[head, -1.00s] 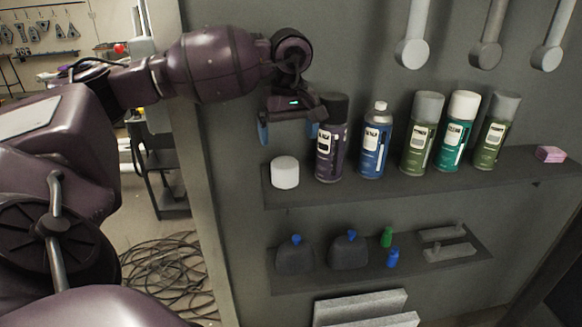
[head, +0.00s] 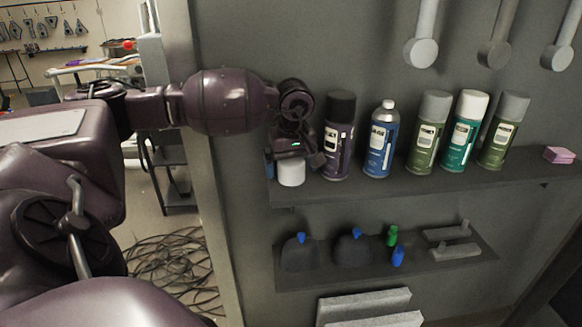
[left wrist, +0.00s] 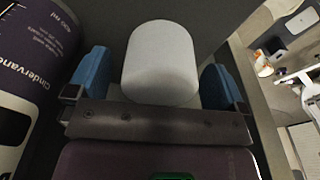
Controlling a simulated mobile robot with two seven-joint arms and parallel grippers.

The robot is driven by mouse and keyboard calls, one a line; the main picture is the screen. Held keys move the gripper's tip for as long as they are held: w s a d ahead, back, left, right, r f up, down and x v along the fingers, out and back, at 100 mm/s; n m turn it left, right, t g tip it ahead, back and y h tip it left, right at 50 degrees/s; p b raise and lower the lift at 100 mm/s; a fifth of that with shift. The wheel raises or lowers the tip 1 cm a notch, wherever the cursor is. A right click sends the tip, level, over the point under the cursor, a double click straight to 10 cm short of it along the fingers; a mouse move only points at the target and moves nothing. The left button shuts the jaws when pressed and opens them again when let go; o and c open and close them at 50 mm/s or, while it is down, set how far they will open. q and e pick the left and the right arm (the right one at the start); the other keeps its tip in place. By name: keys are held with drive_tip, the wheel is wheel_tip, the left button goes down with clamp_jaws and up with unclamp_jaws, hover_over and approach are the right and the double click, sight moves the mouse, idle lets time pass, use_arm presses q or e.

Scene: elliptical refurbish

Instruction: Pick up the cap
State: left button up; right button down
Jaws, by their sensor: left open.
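The cap is a white cylinder (head: 291,175) at the left end of the upper shelf, its top partly hidden by my gripper in the head view. My left gripper (head: 291,164) is open at the cap. In the left wrist view the cap (left wrist: 162,62) stands between the two blue fingers of my left gripper (left wrist: 155,72), with a gap visible on each side. My right gripper is not in view.
A dark-capped purple spray can (head: 338,140) stands close to the right of the gripper; its label (left wrist: 30,60) fills the left of the wrist view. A blue can (head: 379,142) and several others follow along the upper shelf (head: 400,186). A lower shelf (head: 375,268) holds small bottles.

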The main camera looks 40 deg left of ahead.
use_arm(q)
drive_tip(key=shift+f, duration=0.35)
drive_tip(key=c, duration=0.9)
wheel_tip(320, 180, up, 20)
drive_tip(key=shift+r, duration=0.1)
